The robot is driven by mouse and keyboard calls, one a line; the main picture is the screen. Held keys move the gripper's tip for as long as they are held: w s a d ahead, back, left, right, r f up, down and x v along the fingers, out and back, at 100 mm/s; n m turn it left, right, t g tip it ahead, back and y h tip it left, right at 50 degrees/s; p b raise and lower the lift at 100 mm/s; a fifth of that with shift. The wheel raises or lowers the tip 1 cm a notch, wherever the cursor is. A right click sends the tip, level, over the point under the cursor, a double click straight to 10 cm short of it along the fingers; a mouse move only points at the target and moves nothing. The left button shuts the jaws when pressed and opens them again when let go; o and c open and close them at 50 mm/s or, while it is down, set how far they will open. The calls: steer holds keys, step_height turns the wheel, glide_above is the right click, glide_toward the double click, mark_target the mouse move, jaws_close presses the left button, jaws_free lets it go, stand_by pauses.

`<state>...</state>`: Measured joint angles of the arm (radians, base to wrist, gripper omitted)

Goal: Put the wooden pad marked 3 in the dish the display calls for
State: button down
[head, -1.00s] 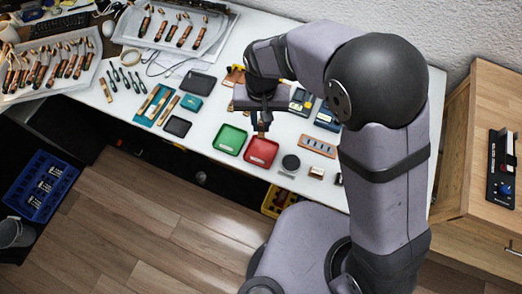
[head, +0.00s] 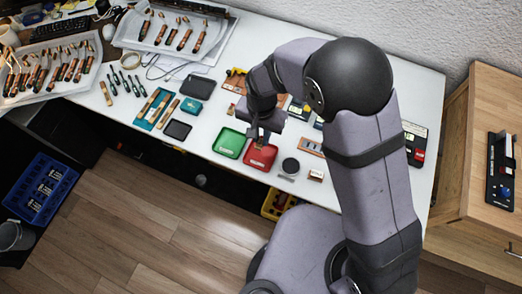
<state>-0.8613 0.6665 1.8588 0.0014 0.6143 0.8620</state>
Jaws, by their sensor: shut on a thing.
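My gripper (head: 261,139) is over the upper part of the red dish (head: 260,160). It is shut on a small brownish thing at its tips, which looks like the wooden pad; its mark cannot be read. I cannot tell whether the pad touches the dish floor. The green dish (head: 229,143) lies just left of the red one and looks empty. Both dishes have a small pale label at the front. The display's text cannot be made out in the head view.
A round dark-topped tin (head: 290,167) stands right of the red dish. A slotted holder (head: 311,147) and a black device (head: 414,143) lie further right. Black pads, a teal box (head: 191,108) and tools lie left. My arm hides part of the table's right side.

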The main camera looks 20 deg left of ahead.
mark_target(261, 139)
steer(key=shift+f+p, duration=1.05)
steer(key=shift+f, duration=3.3)
steer(key=shift+f, duration=0.15)
steer(key=c, duration=1.7)
jaws_free()
steer(key=shift+o, duration=0.2)
step_height(261, 139, up, 12)
steer(key=b, duration=0.3)
steer(key=shift+r, duration=0.2)
